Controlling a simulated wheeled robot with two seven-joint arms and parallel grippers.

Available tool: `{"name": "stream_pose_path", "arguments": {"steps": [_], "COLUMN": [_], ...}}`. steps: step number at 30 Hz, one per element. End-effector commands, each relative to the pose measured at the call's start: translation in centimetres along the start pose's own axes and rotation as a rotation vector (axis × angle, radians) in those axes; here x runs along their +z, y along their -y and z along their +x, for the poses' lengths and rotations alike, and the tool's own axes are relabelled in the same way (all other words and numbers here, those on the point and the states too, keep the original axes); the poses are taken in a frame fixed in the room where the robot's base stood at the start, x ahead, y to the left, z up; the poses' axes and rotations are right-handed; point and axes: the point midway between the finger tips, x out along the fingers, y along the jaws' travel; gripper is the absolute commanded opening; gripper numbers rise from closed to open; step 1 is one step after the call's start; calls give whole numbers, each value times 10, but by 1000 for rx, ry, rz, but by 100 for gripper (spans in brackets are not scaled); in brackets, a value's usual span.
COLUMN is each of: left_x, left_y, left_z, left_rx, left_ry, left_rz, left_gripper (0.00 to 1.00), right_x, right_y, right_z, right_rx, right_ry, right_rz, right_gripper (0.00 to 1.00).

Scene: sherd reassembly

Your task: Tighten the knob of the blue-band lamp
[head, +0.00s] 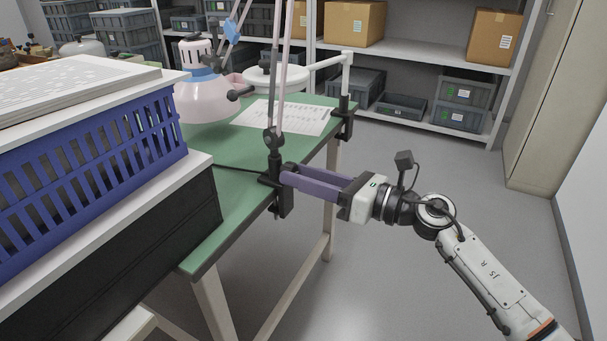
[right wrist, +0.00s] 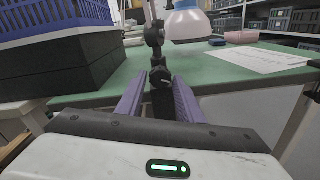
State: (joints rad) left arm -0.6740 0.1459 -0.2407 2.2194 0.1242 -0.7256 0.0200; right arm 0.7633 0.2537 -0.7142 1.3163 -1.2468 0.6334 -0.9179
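The blue-band lamp has a pale pink shade (head: 203,101) with a blue band, over the green table; part of its shade shows at the top of the right wrist view (right wrist: 187,24). A dark clamp with a post (head: 274,141) grips the table's edge and carries pale rods going up. A dark round knob (right wrist: 161,76) with a light mark sits low on this post. My right gripper (head: 286,174) is level at the clamp. My left gripper is not in view.
A blue crate (head: 90,165) on a dark box (head: 130,255) fills the left. A white lamp (head: 272,78) has its own clamp (head: 346,118) at the table's far corner. A printed sheet (head: 285,117) lies on the green table (head: 236,150). Floor right of the table is clear.

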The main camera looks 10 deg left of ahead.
Motion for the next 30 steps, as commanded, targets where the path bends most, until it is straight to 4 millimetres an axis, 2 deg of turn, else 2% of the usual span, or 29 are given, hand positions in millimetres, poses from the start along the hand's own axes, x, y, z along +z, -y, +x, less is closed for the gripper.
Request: {"name": "stream_pose_path", "arguments": {"steps": [10, 13, 17, 21, 27, 30], "left_x": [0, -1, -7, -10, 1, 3], "left_y": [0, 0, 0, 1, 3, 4], "left_z": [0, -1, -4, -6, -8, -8], "left_rx": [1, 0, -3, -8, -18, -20], "left_ry": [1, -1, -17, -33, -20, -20], "left_rz": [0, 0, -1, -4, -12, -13], "left_gripper": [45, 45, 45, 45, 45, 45], "right_x": [0, 0, 1, 0, 0, 0], "right_y": [0, 1, 1, 1, 1, 0], "right_z": [-1, -7, -27, -56, -89, -98], "right_rx": [-1, -1, -4, -4, -3, -1], "right_ry": [0, 0, -1, -3, -1, -1], "right_rz": [-1, -1, -3, -2, 0, -1], "right_gripper": [45, 45, 45, 45, 45, 45]}}
